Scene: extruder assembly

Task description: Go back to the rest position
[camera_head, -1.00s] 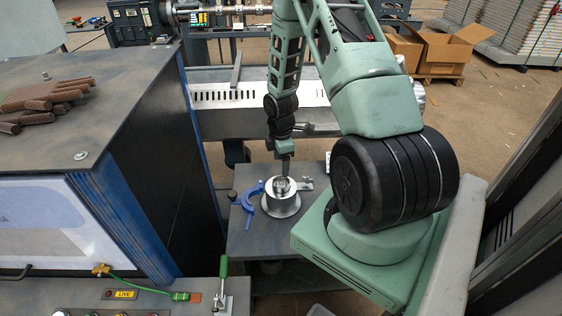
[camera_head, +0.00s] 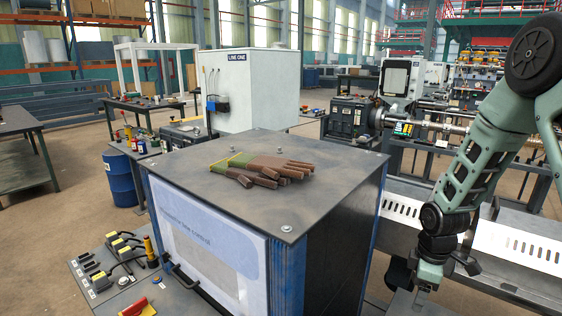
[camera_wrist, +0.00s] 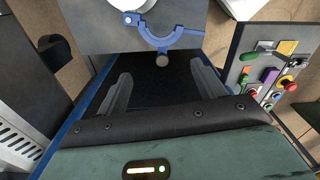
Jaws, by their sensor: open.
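My gripper (camera_wrist: 163,78) is open in the wrist view, with its two dark fingers apart and nothing between them. In the head view my arm hangs at the right, and my gripper (camera_head: 428,276) is low beside the big cabinet; its fingertips are hard to make out there. In the wrist view a blue clamp (camera_wrist: 170,42) and the edge of a pale round metal part (camera_wrist: 133,5) show at the top, beyond the fingers and apart from them.
The big cabinet (camera_head: 335,255) with work gloves (camera_head: 265,168) on top stands left of my arm. A slotted metal rail (camera_head: 515,245) runs behind my arm. A control panel with buttons (camera_wrist: 270,75) is at the right in the wrist view.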

